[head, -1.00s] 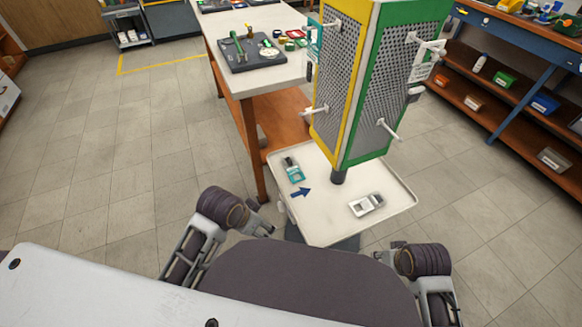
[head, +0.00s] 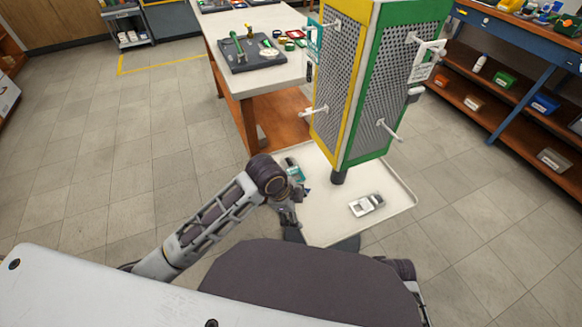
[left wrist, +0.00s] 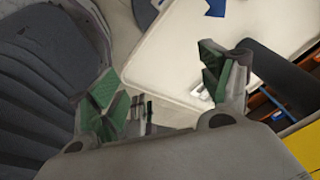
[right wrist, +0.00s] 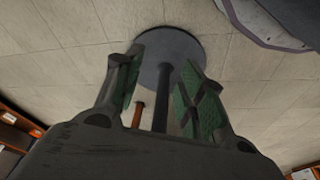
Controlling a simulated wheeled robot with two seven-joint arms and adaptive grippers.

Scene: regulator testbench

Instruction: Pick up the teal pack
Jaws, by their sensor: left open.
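The teal pack (head: 297,174) lies on the white tray (head: 395,178) at the foot of the pegboard stand. In the head view my left wrist partly covers it. I cannot make it out in the left wrist view. My left gripper (head: 289,216) is at the tray's left front edge, nearer to me than the pack and apart from it. Its green-padded fingers are spread in the left wrist view (left wrist: 165,88). In the right wrist view my right gripper (right wrist: 160,88) is open and empty, over the floor and the stand's round base.
A white-and-grey pack (head: 366,205) lies on the tray's right part. A blue arrow (left wrist: 214,7) marks the tray. The pegboard stand (head: 385,85) with white hooks rises behind. A workbench (head: 262,83) stands at the back left. The tray's front middle is clear.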

